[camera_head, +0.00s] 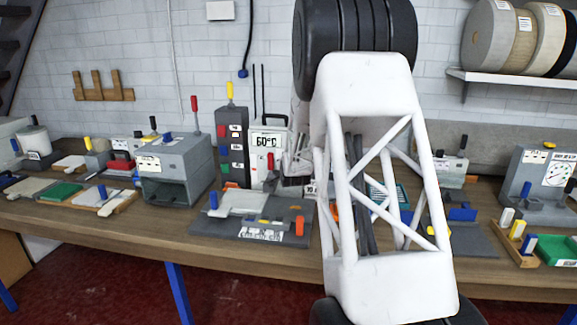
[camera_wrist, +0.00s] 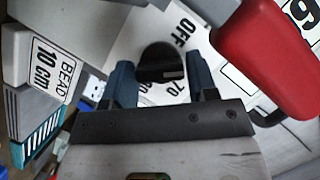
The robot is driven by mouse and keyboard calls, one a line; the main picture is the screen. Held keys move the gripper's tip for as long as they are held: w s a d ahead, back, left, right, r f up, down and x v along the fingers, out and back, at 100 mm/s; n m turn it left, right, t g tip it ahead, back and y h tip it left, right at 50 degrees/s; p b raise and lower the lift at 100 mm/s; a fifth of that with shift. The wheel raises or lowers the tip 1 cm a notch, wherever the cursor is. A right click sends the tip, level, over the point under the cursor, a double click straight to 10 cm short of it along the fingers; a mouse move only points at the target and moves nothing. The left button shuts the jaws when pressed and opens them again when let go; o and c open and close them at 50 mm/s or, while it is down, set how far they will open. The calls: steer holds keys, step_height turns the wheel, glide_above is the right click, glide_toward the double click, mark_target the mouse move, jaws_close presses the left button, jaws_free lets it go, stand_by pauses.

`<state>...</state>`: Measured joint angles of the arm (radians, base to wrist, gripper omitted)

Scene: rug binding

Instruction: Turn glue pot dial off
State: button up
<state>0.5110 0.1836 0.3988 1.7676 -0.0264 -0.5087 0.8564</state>
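The glue pot (camera_head: 267,140) stands on the bench left of my arm in the head view, with a "60°C" display. Its black dial knob (camera_wrist: 160,62) is in the upper middle of the wrist view, on a white face with "OFF" to the upper right and "70" below it. A small white mark shows at the knob's right. In the head view the fingers and dial are hidden.
A red handle (camera_wrist: 270,62) lies close to the gripper's right. A block labelled "BEAD 10 cm" (camera_wrist: 45,70) is at the left. A grey box (camera_head: 175,168) stands left of the pot. A grey plate with fixtures (camera_head: 215,228) lies in front.

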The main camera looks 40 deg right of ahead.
steer(key=shift+o, duration=1.4)
steer(key=shift+s, duration=0.15)
steer(key=v, duration=0.7)
steer(key=shift+s+a+r, duration=0.15)
steer(key=shift+s+a, duration=0.05)
steer(key=shift+s, duration=0.05)
